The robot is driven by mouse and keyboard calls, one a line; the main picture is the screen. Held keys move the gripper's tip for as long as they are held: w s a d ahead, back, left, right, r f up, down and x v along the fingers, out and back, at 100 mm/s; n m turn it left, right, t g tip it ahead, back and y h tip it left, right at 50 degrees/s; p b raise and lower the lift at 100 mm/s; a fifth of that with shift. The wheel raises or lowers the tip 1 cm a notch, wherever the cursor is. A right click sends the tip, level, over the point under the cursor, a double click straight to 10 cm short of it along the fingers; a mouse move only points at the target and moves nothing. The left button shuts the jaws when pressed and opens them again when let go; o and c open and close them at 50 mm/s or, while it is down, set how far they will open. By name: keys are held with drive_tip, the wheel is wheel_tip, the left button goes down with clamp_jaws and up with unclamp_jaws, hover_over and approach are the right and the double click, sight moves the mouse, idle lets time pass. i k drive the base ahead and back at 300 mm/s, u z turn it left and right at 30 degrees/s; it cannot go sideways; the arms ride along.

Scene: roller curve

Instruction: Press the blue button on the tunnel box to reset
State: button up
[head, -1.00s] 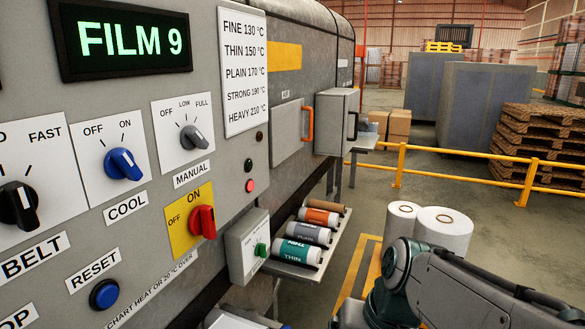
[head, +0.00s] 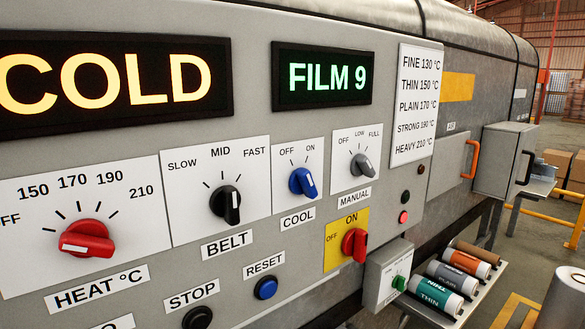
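The blue reset button (head: 265,287) is on the lower part of the grey tunnel box panel (head: 300,232), under a white RESET label (head: 264,264). It is round with a dark rim and nothing covers it. A dark STOP button (head: 197,318) sits to its left, partly cut off by the bottom edge. The displays read COLD (head: 112,82) in amber and FILM 9 (head: 322,77) in green. My gripper is not in view.
Knobs for heat (head: 86,240), belt (head: 226,204), cool (head: 302,181) and manual (head: 362,165) and a red on/off switch (head: 354,244) surround the button. A small box with a green knob (head: 399,283) juts out at right, beside a shelf of film rolls (head: 440,292).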

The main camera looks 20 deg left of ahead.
sight(268, 290)
drive_tip(key=u, duration=1.3)
